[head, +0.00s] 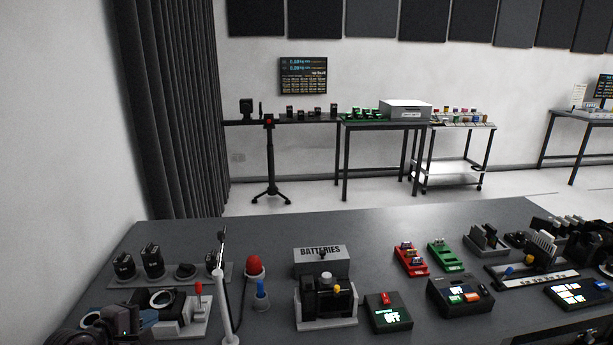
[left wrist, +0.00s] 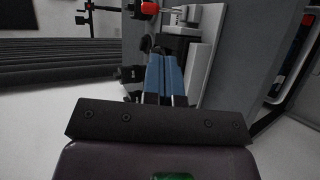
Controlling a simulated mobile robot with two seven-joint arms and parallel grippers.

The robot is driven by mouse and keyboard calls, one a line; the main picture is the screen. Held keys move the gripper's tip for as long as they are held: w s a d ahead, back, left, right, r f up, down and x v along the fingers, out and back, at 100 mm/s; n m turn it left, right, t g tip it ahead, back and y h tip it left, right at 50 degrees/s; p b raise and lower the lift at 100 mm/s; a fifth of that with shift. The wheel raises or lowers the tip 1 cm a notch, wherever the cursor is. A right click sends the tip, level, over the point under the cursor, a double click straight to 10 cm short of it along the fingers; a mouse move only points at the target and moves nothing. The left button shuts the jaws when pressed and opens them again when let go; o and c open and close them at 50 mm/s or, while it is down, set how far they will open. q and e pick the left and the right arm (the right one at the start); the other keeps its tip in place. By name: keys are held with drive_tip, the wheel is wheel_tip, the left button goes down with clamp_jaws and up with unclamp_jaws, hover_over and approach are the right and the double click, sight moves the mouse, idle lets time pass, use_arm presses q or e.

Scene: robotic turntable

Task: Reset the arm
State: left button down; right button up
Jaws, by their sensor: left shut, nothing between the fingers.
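My left gripper shows in the left wrist view (left wrist: 166,62), its two blue fingers together with nothing between them. In the head view my left arm's dark end is at the lower left corner, over the near left part of the dark table (head: 360,235). Beside it is a pale-based device with a red-tipped lever (head: 198,290). In the left wrist view a red knob (left wrist: 149,8) and a pale plate with a dark block (left wrist: 190,42) lie beyond the fingertips; part of the block is hidden by them. I cannot make out my right gripper.
Several dark knobs on a plate (head: 152,262), a thin upright post (head: 225,290), a red-domed button (head: 255,266), a grey BATTERIES box (head: 322,262) and lit control boxes (head: 388,312) crowd the table. The far middle of the table is clear.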

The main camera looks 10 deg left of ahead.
use_arm(q)
drive_tip(key=s+d+f+m+y, duration=0.1)
drive_tip(key=s+d+f+m, duration=0.3)
drive_tip(key=s, duration=0.3)
drive_tip(key=s+d+f+m+y, duration=0.1)
drive_tip(key=s+d+f+m, duration=0.3)
drive_tip(key=s+f+m, duration=0.2)
drive_tip(key=s+d+f+m+g+y, duration=0.1)
drive_tip(key=s+d+f+m+y, duration=0.1)
drive_tip(key=s+d+f+m, duration=0.2)
drive_tip(key=s+f+m, duration=0.1)
drive_tip(key=s+m, duration=0.2)
drive_tip(key=shift+s+d+f, duration=0.15)
drive_tip(key=shift+s+d, duration=0.1)
drive_tip(key=shift+s, duration=0.1)
